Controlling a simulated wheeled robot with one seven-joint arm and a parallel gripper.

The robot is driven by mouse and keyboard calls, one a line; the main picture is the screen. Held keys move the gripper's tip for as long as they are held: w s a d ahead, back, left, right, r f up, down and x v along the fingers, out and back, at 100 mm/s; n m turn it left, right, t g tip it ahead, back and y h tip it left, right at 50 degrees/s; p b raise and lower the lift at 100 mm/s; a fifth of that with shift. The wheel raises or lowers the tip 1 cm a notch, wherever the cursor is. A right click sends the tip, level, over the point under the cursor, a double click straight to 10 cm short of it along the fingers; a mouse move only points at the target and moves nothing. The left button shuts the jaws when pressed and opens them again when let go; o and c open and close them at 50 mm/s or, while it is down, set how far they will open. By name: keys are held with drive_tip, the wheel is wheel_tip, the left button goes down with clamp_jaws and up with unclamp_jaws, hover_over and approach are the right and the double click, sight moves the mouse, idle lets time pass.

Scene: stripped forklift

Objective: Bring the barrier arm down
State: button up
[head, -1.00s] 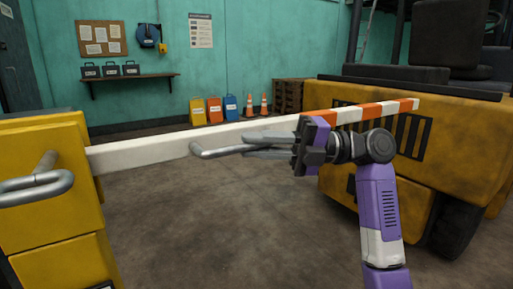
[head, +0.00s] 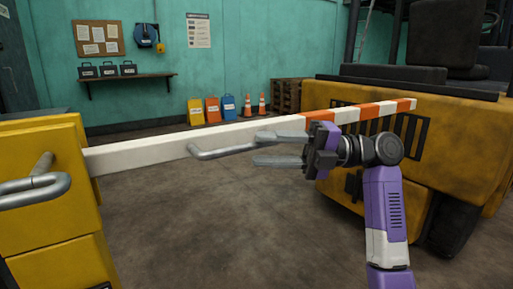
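The barrier arm (head: 135,155) is a long white bar with orange and white bands toward its right end. It runs from the yellow post (head: 52,205) at left to in front of the forklift, rising slightly to the right in the picture. A grey bar handle (head: 222,151) sticks out from its near side. My gripper (head: 257,149) reaches in from the right with its two fingers spread apart. The handle's right end shows at the level of the gap between the fingertips; I cannot tell whether they touch. My gripper covers part of the barrier arm.
The yellow forklift body (head: 335,195) stands close behind my arm at right. Another grey handle (head: 40,185) juts from the yellow post. Colored cases (head: 212,108) and orange cones (head: 248,104) stand by the back wall. The floor in the middle is clear.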

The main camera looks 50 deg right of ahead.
drive_tip(key=shift+v, duration=2.5)
drive_tip(key=shift+f, duration=0.1)
